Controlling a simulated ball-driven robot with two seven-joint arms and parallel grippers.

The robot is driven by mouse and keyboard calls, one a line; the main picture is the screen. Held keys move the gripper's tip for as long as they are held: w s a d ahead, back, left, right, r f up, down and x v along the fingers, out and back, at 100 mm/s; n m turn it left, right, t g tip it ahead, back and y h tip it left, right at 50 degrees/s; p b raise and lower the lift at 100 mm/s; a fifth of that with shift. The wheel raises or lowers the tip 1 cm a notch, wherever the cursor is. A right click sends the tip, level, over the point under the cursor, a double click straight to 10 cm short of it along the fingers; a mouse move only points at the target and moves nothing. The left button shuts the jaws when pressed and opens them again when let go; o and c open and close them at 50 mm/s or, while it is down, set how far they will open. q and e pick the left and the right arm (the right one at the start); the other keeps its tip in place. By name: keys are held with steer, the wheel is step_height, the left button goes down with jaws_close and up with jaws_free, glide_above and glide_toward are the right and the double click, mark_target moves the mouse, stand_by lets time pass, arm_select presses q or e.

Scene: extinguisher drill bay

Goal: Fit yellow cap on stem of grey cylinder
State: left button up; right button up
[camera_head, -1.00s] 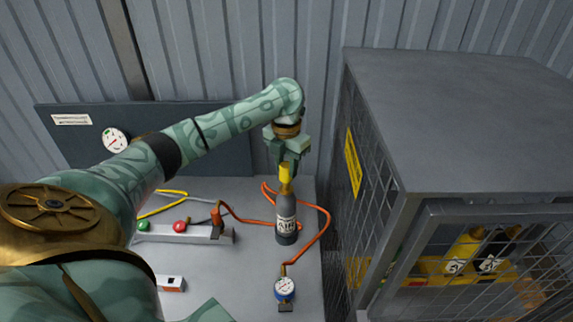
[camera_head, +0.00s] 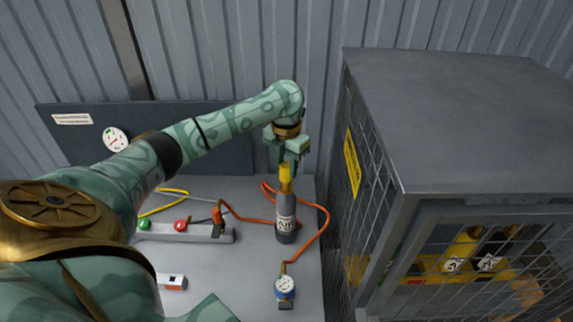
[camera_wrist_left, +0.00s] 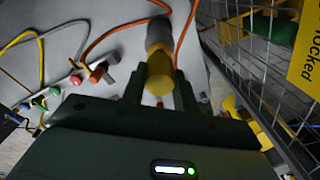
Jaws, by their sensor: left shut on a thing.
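The grey cylinder (camera_head: 286,218) stands upright on the grey bench, with a label on its front. My left gripper (camera_head: 286,168) is above it, shut on the yellow cap (camera_head: 285,178). The cap is in line with the cylinder's top and appears to be at its stem; whether it is fully seated I cannot tell. In the left wrist view the cap (camera_wrist_left: 160,74) is between the gripper's fingers (camera_wrist_left: 160,88), with the grey cylinder (camera_wrist_left: 159,34) right beyond it. The stem is hidden. My right gripper is not in view.
A mesh cage (camera_head: 455,130) with yellow and black cylinders stands close on the right. A manifold (camera_head: 190,233) with green and red knobs lies to the left.

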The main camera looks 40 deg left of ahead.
mark_target(286, 176)
arm_select(q)
steer(key=shift+f, duration=0.15)
steer(key=shift+f+b, duration=0.4)
steer(key=shift+f, duration=0.6)
steer(key=shift+p, duration=0.5)
steer(key=shift+f+b, duration=0.4)
steer(key=shift+f, duration=0.35)
stand_by(0.4)
steer(key=o, duration=1.1)
steer(key=shift+c, duration=0.2)
